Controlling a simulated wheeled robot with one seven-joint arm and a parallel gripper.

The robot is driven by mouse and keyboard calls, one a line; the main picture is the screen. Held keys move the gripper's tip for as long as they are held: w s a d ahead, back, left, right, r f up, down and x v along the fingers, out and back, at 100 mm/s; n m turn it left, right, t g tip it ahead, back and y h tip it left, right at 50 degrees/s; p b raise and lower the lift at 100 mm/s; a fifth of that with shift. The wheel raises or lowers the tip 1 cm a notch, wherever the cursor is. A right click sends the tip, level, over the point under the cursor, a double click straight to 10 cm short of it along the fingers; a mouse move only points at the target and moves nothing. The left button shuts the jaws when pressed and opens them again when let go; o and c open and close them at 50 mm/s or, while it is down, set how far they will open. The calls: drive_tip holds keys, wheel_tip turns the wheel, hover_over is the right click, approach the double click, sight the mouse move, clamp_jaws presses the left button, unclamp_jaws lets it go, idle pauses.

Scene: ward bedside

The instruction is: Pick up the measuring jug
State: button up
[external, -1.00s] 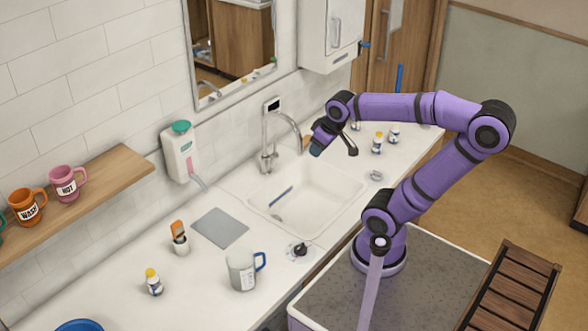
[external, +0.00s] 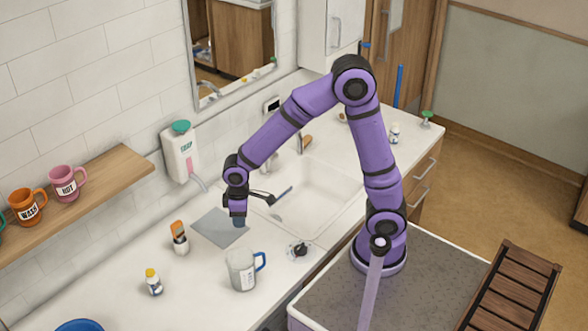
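The measuring jug (external: 241,271) is a grey, see-through jug with a blue handle on its right side. It stands upright on the white counter, left of the sink. My gripper (external: 239,221) points down above the counter, behind the jug in the picture and over the edge of the grey mat. It looks apart from the jug. The fingers are small and dark here, so I cannot tell whether they are open or shut.
The sink (external: 318,200) lies behind. The counter's front left is mostly clear.

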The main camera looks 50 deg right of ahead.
drive_tip(key=shift+s+a+f+n, duration=0.15)
drive_tip(key=shift+a+f, duration=0.4)
drive_tip(key=shift+a, duration=0.05)
drive_tip(key=shift+s+a+f+n, duration=0.1)
drive_tip(key=shift+a+f+n, duration=0.05)
drive_tip(key=shift+a+f, duration=0.55)
drive_tip(key=shift+f, duration=0.2)
hover_over(240, 253)
wheel_tip(240, 253, down, 5)
drive_tip(key=shift+w+a, duration=0.1)
drive_tip(key=shift+a, duration=0.05)
drive_tip(key=shift+f, duration=2.7)
clamp_jaws()
